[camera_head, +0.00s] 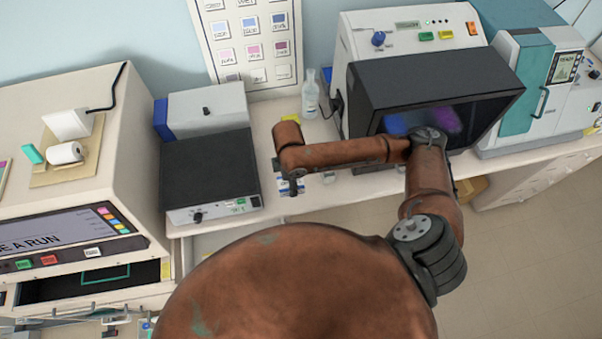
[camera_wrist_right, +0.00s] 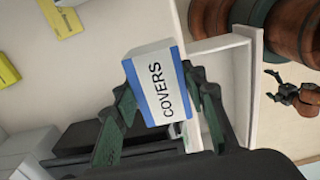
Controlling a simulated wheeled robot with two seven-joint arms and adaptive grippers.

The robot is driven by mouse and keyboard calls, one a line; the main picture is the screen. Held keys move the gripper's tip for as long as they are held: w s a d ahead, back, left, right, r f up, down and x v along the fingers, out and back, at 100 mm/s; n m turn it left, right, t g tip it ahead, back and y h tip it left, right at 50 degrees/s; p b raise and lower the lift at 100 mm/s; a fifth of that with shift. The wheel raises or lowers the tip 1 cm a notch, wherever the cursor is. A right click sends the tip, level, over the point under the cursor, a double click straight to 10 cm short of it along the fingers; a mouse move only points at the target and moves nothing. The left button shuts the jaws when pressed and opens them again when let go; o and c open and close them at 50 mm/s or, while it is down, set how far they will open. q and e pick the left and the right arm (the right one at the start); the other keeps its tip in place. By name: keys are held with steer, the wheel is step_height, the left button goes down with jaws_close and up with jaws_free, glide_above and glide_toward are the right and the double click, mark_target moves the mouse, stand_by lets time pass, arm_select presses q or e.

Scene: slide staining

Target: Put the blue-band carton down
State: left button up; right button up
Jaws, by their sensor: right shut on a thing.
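The blue-band carton (camera_wrist_right: 157,85) is a white box with blue bands and the word COVERS. In the right wrist view it sits between the two dark green fingers of my right gripper (camera_wrist_right: 160,90), which is shut on it. In the head view the carton (camera_head: 291,187) shows small below the end of my right arm, by the front edge of the white bench (camera_head: 335,194). My arm hides most of that gripper there. I cannot tell whether the carton touches the bench.
A black-topped device (camera_head: 207,170) stands left of the carton, and a dark-hooded machine (camera_head: 440,85) stands to the right. A clear bottle (camera_head: 310,95) is behind. Yellow items (camera_wrist_right: 66,20) lie on the bench in the wrist view. A strip of bench between the machines is free.

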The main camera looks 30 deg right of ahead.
steer(key=w+d+f, duration=0.1)
steer(key=f, duration=0.1)
steer(key=w+d+f, duration=0.3)
steer(key=d, duration=0.1)
steer(key=shift+w+d+f+p, duration=0.2)
steer(key=shift+f+p, duration=0.1)
steer(key=shift+f, duration=0.1)
steer(key=shift+w+d+f, duration=0.2)
steer(key=shift+d+f, duration=0.1)
steer(key=shift+f, duration=0.2)
steer(key=f, duration=0.1)
steer(key=f+p, duration=0.1)
steer(key=f, duration=0.1)
steer(key=shift+w+d+f, duration=0.1)
steer(key=shift+d+f, duration=0.1)
steer(key=shift+f, duration=0.05)
arm_select(q)
steer(key=shift+w+d+r, duration=0.1)
steer(key=shift+w+r, duration=0.65)
steer(key=shift+r, duration=0.1)
steer(key=shift+w, duration=0.1)
arm_select(e)
steer(key=shift+f, duration=0.15)
arm_select(q)
steer(key=shift+w, duration=0.1)
arm_select(e)
steer(key=o, duration=1.1)
